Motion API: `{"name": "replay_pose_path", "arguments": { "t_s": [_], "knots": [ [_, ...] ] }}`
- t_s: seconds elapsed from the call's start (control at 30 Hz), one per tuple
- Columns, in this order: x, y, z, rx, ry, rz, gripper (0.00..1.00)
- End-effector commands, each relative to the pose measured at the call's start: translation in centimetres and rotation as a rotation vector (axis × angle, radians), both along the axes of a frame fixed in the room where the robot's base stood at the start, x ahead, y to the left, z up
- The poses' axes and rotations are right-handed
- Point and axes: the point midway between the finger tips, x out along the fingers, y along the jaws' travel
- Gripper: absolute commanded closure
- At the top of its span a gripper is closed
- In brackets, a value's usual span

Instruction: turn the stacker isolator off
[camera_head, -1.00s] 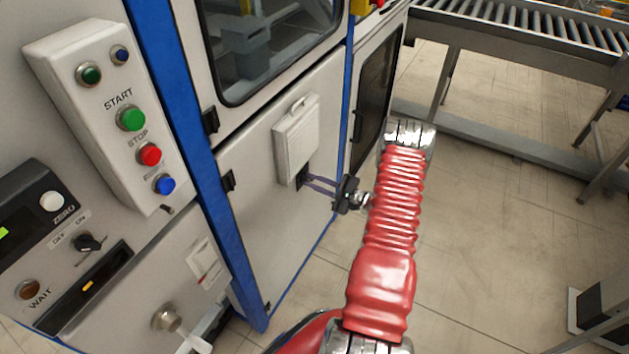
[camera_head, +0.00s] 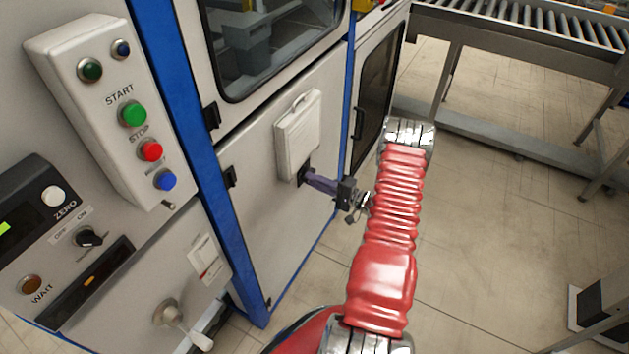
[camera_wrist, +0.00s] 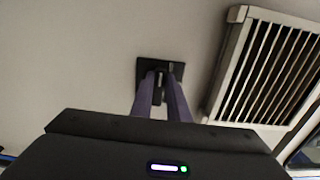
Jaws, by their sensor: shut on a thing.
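The stacker isolator, a small dark square plate (camera_wrist: 176,72) with a dark handle, is on the pale cabinet panel. My gripper (camera_wrist: 160,88) has its two purple fingers on either side of this handle and is shut on it. In the head view my gripper (camera_head: 309,178) reaches the panel just below a pale louvred cover. The fingers hide most of the isolator (camera_head: 301,177) there. No position marks on it can be read, so I cannot tell which way it is set.
The louvred cover (camera_head: 297,135) sits close above the isolator and shows in the wrist view (camera_wrist: 265,70). At left are a push-button box (camera_head: 110,110) and a panel with an OFF/ON selector (camera_head: 88,238). A roller conveyor (camera_head: 520,30) stands at the back right; the floor between is clear.

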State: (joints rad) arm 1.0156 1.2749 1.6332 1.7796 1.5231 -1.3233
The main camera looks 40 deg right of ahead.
Motion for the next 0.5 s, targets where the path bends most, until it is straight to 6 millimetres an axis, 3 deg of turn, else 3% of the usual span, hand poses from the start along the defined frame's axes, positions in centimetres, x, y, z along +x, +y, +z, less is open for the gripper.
{"name": "replay_pose_path", "arguments": {
  "t_s": [0.47,0.5],
  "knots": [
    [-0.11,0.43,-0.43,-0.015,0.001,0.006,1.0],
    [-0.11,0.44,-0.44,-0.015,0.001,0.006,0.84]
  ]
}}
